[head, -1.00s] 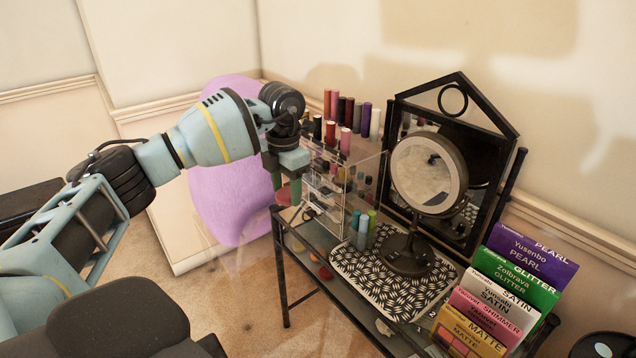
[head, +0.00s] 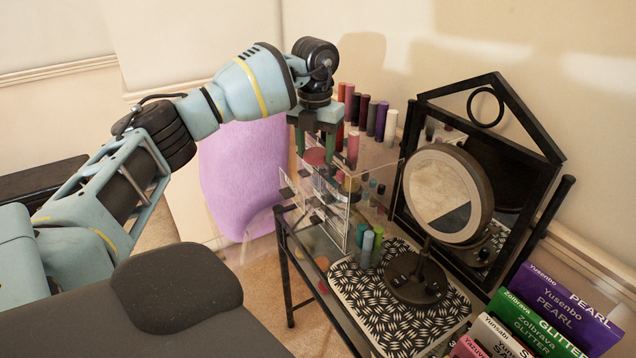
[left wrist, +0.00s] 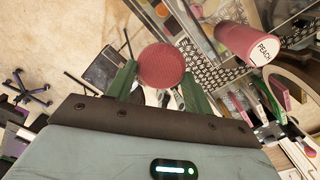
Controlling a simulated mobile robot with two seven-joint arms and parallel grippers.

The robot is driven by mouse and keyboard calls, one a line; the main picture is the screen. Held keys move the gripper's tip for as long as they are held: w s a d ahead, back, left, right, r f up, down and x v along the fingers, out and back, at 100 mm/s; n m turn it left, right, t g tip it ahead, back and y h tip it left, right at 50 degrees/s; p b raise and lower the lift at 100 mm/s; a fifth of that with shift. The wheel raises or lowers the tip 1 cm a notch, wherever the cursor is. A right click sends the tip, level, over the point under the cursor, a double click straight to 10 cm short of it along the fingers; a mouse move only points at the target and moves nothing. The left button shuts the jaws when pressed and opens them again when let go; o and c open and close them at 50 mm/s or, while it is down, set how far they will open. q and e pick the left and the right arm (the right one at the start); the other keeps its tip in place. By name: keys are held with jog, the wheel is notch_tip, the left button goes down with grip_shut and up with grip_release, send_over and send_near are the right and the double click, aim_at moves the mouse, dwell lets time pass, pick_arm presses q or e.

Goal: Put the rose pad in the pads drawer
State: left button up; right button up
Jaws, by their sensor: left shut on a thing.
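The rose pad (left wrist: 161,66) is a round, dusky-rose disc between the green fingers of my left gripper (left wrist: 160,84) in the left wrist view. In the head view my left gripper (head: 316,146) points down beside the upper part of the clear organiser, with the pad (head: 315,156) at its fingertips. The gripper is shut on the pad. The clear drawer organiser (head: 335,215) stands at the far left end of the table, with small dark handles on its front. I cannot tell which drawer is the pads drawer. My right gripper is not in view.
Several lipstick tubes (head: 372,118) stand on and behind the organiser; one labelled PEACH (left wrist: 248,42) is close to my left gripper. A round mirror (head: 447,195), a larger framed mirror (head: 485,130), a patterned mat (head: 360,290) and palettes (head: 560,305) occupy the table.

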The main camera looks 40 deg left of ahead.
aim_at(316, 191)
pick_arm(q)
jog(key=shift+w+f, duration=0.1)
jog(key=shift+f, duration=4.05)
jog(key=o, duration=0.9)
jog(key=shift+f, duration=0.1)
jog(key=shift+o, duration=0.2)
notch_tip(316, 191, up, 12)
jog(key=shift+r, duration=0.15)
